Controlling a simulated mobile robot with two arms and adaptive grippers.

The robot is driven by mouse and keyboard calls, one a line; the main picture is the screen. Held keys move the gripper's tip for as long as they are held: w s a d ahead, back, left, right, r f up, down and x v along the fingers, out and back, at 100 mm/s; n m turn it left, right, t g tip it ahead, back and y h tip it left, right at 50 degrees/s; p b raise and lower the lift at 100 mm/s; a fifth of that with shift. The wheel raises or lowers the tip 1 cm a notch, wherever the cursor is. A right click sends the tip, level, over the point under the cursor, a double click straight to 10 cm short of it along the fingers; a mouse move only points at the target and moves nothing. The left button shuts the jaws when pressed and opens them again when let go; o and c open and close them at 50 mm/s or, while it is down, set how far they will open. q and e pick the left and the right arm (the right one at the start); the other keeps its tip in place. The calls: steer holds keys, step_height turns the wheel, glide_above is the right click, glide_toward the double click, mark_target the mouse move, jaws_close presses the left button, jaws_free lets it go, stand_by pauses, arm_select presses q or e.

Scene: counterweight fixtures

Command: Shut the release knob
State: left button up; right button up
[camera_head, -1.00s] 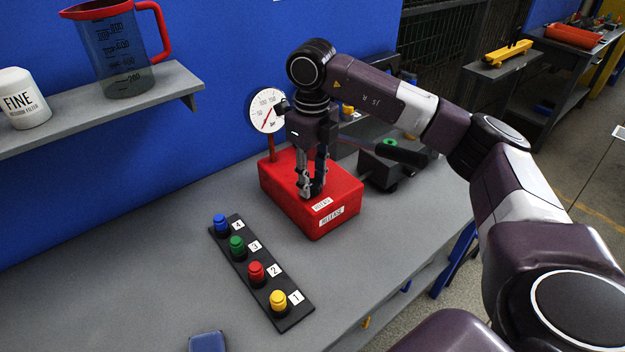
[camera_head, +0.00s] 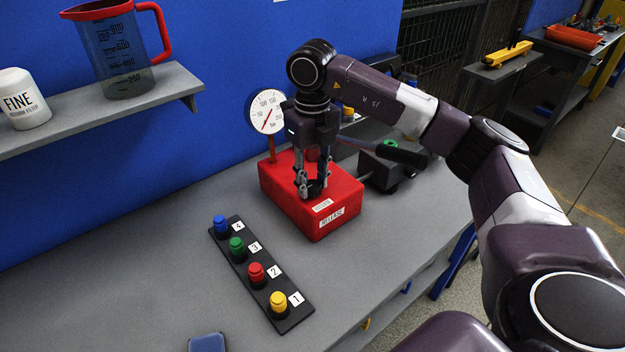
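A red box (camera_head: 283,197) labelled RELEASE on its front stands on the grey bench below a round dial gauge (camera_head: 267,112). My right gripper (camera_head: 313,187) points down at the top of this box. Its two fingers stand on either side of a small dark knob (camera_head: 315,189) and appear shut on it. The fingers hide most of the knob, so its exact setting cannot be read. My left gripper is not in view.
A black strip with blue, green, red and yellow buttons (camera_head: 278,301) lies in front of the box. A dark device with a lever (camera_head: 383,168) stands right of it. A shelf (camera_head: 165,88) with a jug (camera_head: 118,55) and a white container (camera_head: 22,100) is at upper left.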

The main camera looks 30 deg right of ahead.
mark_target(312, 184)
steer(key=o, duration=0.4)
step_height(312, 184, up, 12)
steer(key=shift+r, duration=0.1)
stand_by(0.4)
stand_by(0.5)
